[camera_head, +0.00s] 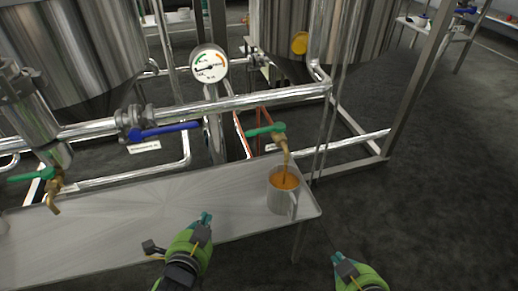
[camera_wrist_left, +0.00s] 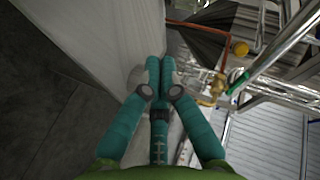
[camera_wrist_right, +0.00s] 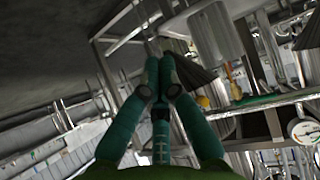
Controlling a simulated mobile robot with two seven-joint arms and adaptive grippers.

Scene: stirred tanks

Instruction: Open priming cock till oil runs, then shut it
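A brass cock with a green handle (camera_head: 265,131) sits above the right end of the bench. The cock also shows in the left wrist view (camera_wrist_left: 217,87), right of the fingers. A second brass cock with a green handle (camera_head: 35,177) is at the far left, with no stream visible. My left gripper (camera_head: 206,219) is shut and empty, left of and nearer than the mug. My right gripper (camera_head: 342,258) is shut and empty, right of the bench.
A pale bench (camera_head: 130,213) runs under the pipes, mostly clear between the left cock and the mug. A blue-handled valve (camera_head: 165,131) and a round gauge (camera_head: 209,64) are on the pipework. Steel tanks stand behind. A frame post rises at the right.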

